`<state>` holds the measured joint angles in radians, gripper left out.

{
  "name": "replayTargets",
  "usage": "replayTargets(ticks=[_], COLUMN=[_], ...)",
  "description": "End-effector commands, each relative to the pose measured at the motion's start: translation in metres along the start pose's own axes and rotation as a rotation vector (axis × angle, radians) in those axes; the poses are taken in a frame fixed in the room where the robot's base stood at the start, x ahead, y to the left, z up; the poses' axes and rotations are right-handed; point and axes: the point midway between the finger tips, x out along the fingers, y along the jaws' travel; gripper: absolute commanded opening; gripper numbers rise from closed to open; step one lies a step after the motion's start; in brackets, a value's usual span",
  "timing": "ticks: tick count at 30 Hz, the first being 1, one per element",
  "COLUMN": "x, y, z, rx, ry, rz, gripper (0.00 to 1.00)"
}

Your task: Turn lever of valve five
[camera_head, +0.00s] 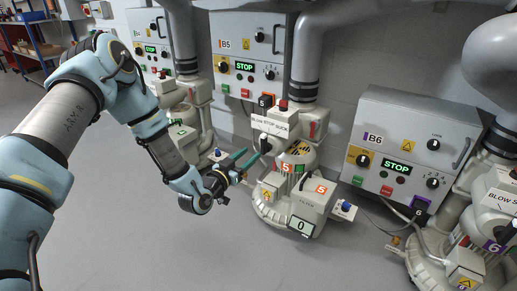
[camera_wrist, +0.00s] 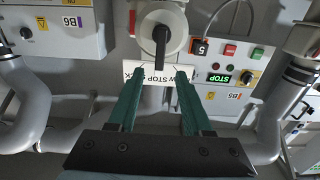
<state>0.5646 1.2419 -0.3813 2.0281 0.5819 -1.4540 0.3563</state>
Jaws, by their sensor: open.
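The blower marked 5 (camera_head: 290,190) stands in the middle of the head view, under the panel B5 (camera_head: 248,55). In the wrist view, which shows the scene upside down, a black lever (camera_wrist: 160,45) sits upright across a round pale valve hub (camera_wrist: 161,27). My gripper (camera_wrist: 161,74) is open, with its two green fingers apart and nothing held. The fingertips lie to either side of the lever's near end in the picture; I cannot tell the gap in depth. My gripper (camera_head: 251,154) also shows in the head view, at the left side of blower 5.
A white blow-stop sign (camera_wrist: 155,77) lies behind the fingers. Panel B6 (camera_head: 395,150) and its blower stand to the right, and another blower stands behind my arm on the left. Thick grey pipes rise beside the panels. The floor (camera_head: 150,240) in front is clear.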

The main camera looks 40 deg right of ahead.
Motion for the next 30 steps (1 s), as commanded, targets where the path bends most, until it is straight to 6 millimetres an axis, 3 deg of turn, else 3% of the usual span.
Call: replayTargets(ticks=[6,12,25,30], x=[0.043,0.070,0.080,0.080], y=[0.000,-0.001,-0.001,-0.001], z=[0.002,0.001,0.000,0.000], rx=[0.001,0.001,-0.001,0.000], ry=[0.002,0.001,-0.002,-0.002], rz=[0.000,-0.001,-0.001,-0.001], gripper=[0.50,0.50,0.50,0.32])
